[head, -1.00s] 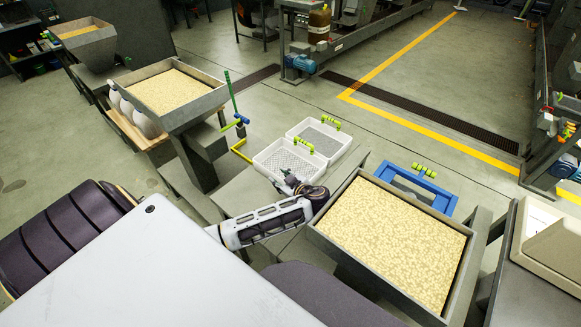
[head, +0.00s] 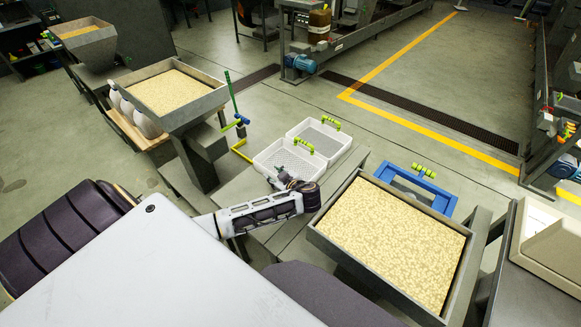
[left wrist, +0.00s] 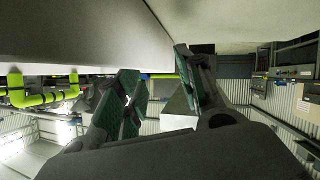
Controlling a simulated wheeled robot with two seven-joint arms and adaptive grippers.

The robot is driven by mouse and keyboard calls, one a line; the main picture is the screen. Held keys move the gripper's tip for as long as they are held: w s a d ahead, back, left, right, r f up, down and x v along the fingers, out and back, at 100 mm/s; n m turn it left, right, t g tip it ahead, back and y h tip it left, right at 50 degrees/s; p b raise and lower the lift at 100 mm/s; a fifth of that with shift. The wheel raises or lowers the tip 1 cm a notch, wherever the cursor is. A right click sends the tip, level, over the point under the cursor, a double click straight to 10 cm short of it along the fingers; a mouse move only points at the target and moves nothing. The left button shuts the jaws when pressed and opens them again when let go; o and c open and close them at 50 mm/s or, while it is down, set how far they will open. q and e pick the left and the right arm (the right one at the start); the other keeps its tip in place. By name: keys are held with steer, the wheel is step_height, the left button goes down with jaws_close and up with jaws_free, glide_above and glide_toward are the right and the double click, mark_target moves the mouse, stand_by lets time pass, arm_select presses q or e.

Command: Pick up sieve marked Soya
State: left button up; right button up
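Two white sieves with yellow-green handles stand side by side on a grey table. The front sieve (head: 283,153) is nearer to me, and the back sieve (head: 330,146) is just behind it to the right. No Soya marking is legible on either. My left gripper (head: 281,181) is low at the near side of the front sieve, below its handle. In the left wrist view my left gripper (left wrist: 160,88) has its two dark fingers apart with nothing between them. A yellow-green handle (left wrist: 42,97) shows to the left of the fingers there. My right gripper is not in view.
A hopper of pale flakes (head: 393,237) stands to the right of the table (head: 236,196), with a blue frame (head: 432,194) behind it. Another filled hopper (head: 168,91) stands at the left. A green-handled tool (head: 232,97) stands left of the sieves.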

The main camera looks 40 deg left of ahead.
arm_select(q)
steer(key=shift+w+a+f, duration=0.2)
steer(key=shift+a, duration=0.25)
steer(key=shift+w+a+f, duration=0.1)
steer(key=shift+a+f, duration=0.15)
steer(key=shift+a, duration=0.1)
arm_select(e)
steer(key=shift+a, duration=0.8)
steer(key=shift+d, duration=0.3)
arm_select(q)
jaws_close()
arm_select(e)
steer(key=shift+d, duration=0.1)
